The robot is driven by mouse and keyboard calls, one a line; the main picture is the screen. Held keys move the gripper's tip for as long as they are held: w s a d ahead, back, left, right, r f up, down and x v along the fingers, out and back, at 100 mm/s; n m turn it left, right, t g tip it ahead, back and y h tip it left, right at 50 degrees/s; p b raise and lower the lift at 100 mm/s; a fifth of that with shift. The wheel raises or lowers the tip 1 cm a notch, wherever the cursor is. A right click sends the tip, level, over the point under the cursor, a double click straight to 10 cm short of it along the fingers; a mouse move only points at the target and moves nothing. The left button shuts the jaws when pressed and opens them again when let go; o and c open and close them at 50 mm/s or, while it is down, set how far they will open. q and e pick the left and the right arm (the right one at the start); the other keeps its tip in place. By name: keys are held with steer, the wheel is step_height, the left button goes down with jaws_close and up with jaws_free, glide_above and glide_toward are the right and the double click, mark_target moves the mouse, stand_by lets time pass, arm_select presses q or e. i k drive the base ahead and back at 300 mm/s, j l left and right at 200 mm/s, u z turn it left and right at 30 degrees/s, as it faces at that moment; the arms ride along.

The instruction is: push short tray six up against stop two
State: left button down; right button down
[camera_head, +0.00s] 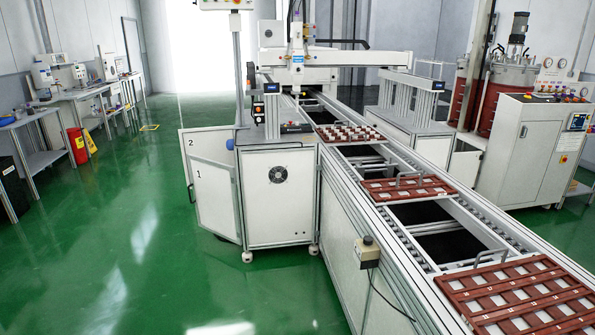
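A short reddish-brown tray (404,196) lies across the conveyor rails in the middle of the camera_head view. It has pale pockets and a grey metal handle-like bar over its far side. A larger brown tray (535,318) with rows of pale square pockets is at the near right, with a similar bar (490,257) at its far edge. A third brown tray (324,136) holding several white pieces sits farther up the conveyor. Neither of my grippers is in view.
The conveyor (440,268) runs from near right to a gantry machine (297,65) at the back, with dark open gaps between trays. A small control box (367,256) sticks out from its left side. A white cabinet (277,208) stands left of it. The green floor (110,240) at left is clear.

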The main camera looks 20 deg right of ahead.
mark_target(398, 190)
steer(key=i+j+z, duration=0.1)
steer(key=i+z, duration=0.4)
steer(key=i+j+z, duration=0.3)
steer(key=z, duration=0.15)
steer(key=i, duration=0.1)
